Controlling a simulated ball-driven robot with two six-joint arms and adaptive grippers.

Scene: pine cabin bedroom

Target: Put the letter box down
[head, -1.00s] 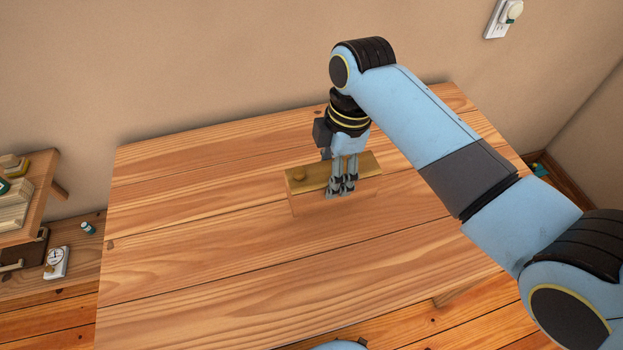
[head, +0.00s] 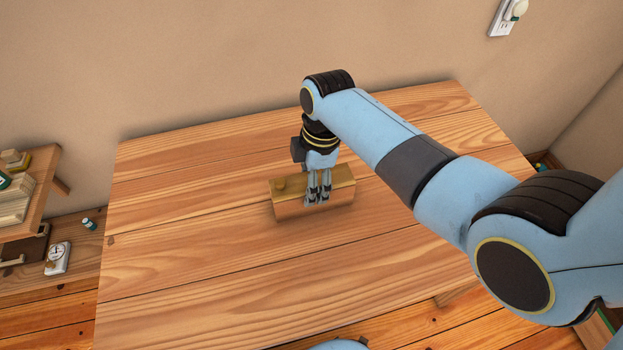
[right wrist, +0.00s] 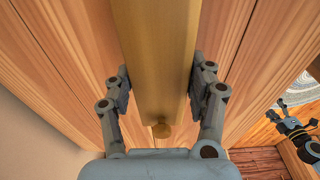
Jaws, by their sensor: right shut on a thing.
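In the right wrist view the box (right wrist: 158,60) runs between the two fingers. What seems to be my left gripper (right wrist: 283,110) shows small at that view's right edge; its jaws are unclear.
The table around the box is bare, with free room on all sides. A wall (head: 200,70) stands behind it. At the left, a shelf (head: 45,165) holds several items; a white clock-like thing (head: 58,258) and a small bottle (head: 89,224) are lower down.

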